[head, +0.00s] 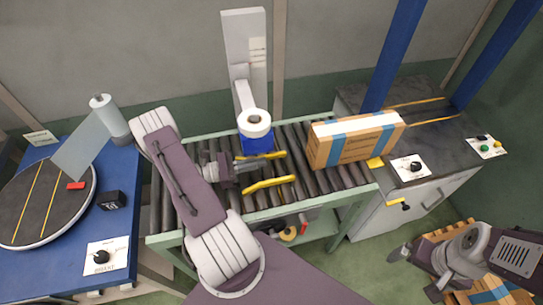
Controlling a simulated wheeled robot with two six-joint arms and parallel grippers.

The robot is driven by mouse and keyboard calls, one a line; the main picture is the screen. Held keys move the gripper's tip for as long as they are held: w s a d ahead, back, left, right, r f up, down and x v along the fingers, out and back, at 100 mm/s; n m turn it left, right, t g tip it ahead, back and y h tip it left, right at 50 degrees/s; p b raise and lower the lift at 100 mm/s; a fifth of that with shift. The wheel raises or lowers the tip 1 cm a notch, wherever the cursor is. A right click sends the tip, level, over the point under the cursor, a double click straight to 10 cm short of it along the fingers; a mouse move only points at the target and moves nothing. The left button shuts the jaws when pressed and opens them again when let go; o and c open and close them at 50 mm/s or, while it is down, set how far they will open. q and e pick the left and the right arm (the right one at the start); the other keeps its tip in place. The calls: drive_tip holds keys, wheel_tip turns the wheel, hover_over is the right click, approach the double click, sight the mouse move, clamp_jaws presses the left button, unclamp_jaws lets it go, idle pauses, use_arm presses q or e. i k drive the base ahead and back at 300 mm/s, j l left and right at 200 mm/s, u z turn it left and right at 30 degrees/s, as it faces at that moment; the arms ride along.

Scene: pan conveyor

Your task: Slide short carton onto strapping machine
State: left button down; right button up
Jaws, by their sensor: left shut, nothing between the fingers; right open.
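A brown carton (341,151) with blue bands and a white strip on top sits on the right end of the roller conveyor (175,207), close to the strapping machine. The strapping machine (440,131) is a dark-topped grey cabinet with two blue posts and yellow lines across its top. My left gripper (268,162) is shut and empty, low over the rollers, left of the carton and apart from it. My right gripper (415,273) is open at the lower right, away from the carton, near a wooden pallet. The carton's base at the far side is hidden.
Yellow bars (268,184) lie over the rollers by my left gripper. A blue unit with a white roll (255,124) stands behind the conveyor. A knob panel (410,167) is at the machine's near left corner. A turntable (45,205) is on the left.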

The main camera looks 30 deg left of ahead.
sight(334, 143)
drive_tip(key=k+l, duration=0.35)
drive_tip(key=l, duration=0.15)
drive_tip(key=k+l, duration=0.35)
drive_tip(key=l, duration=0.15)
